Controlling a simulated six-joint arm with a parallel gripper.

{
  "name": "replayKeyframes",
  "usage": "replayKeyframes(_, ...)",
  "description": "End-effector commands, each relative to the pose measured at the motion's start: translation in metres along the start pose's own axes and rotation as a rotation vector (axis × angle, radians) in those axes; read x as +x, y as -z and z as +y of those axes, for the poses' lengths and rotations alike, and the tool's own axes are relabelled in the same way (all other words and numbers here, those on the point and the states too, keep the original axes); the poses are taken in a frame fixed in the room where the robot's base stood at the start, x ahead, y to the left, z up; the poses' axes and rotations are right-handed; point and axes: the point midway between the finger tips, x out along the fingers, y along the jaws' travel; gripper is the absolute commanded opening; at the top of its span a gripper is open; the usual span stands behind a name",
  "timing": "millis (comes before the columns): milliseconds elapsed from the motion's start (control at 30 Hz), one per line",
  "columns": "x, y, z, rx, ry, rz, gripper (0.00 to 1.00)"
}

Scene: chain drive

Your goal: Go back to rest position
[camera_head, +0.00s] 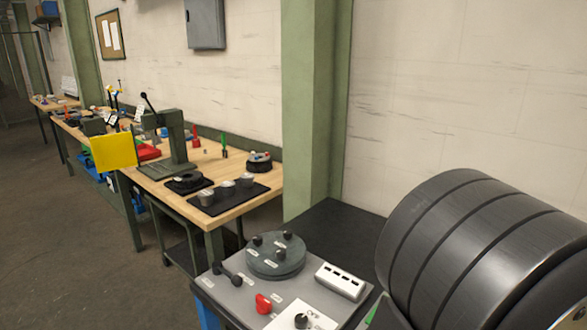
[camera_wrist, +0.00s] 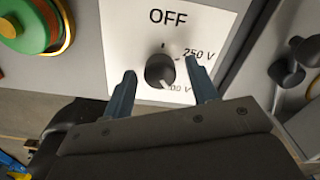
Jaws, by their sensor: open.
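My gripper (camera_wrist: 160,70) shows in the wrist view with its two blue fingers apart, one on each side of a black rotary knob (camera_wrist: 160,72). The knob sits on a white label plate (camera_wrist: 125,35) marked OFF, 250 V and a partly covered voltage. I cannot tell whether the fingers touch the knob or exactly where it points. In the head view, the knob (camera_head: 301,320) is at the bottom edge on the grey control panel (camera_head: 238,300). My gripper cannot be made out in the head view.
The panel also carries a red knob (camera_head: 263,304), a black lever (camera_head: 228,274), a round grey disc (camera_head: 275,258) with small knobs, and a white block (camera_head: 340,282). Left of it stands a wooden workbench (camera_head: 240,208) with a press (camera_head: 173,140). Open floor (camera_head: 60,250) lies further left.

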Motion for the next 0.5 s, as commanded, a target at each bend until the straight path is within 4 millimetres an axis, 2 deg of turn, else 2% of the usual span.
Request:
replayKeyframes(167, -0.022, -0.001, -0.001, 0.0, 0.004, -0.002, 0.53)
replayKeyframes(500, -0.09, -0.001, -0.001, 0.0, 0.005, -0.003, 0.53)
